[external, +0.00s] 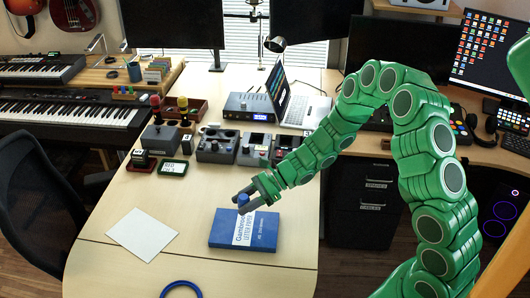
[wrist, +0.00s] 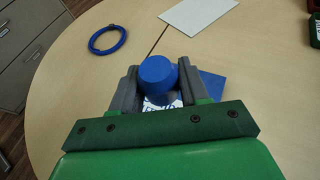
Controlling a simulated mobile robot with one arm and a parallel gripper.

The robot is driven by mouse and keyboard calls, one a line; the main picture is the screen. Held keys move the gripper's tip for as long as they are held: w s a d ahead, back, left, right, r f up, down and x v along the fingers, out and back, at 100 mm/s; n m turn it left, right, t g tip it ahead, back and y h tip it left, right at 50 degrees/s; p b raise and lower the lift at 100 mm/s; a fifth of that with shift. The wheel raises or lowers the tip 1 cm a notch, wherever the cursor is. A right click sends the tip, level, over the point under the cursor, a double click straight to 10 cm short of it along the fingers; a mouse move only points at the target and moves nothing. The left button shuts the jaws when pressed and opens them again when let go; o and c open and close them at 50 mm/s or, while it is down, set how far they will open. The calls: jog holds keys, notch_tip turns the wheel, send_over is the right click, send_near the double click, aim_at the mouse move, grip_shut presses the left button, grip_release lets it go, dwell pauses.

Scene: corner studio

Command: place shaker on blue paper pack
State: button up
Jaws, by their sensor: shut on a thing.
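The blue paper pack (external: 262,238) lies flat on the wooden table, with a white label on its top. My gripper (external: 248,197) reaches in from the right and is shut on a blue round-topped shaker (external: 243,199), over the pack's back part. In the wrist view the shaker's blue top (wrist: 157,72) sits between the two grey fingers of my gripper (wrist: 158,76). A corner of the pack (wrist: 212,86) shows behind the right finger. I cannot tell whether the shaker's base touches the pack; its lower part is hidden.
A white sheet (external: 142,235) lies left of the pack. A blue ring (external: 181,284) lies near the front edge, cut off by the frame. Grey control boxes (external: 217,147) and a laptop (external: 304,106) stand behind. Bare table surrounds the pack.

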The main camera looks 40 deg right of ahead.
aim_at(245, 227)
jog(key=shift+s+a+f, duration=0.15)
jog(key=shift+a+f, duration=0.05)
jog(key=shift+f, duration=3.85)
jog(key=o, duration=1)
jog(key=shift+f, duration=0.1)
jog(key=shift+o, duration=0.2)
jog(key=shift+d+r, duration=0.2)
jog(key=v, duration=1.1)
jog(key=shift+d+r, duration=0.2)
jog(key=shift+d, duration=0.05)
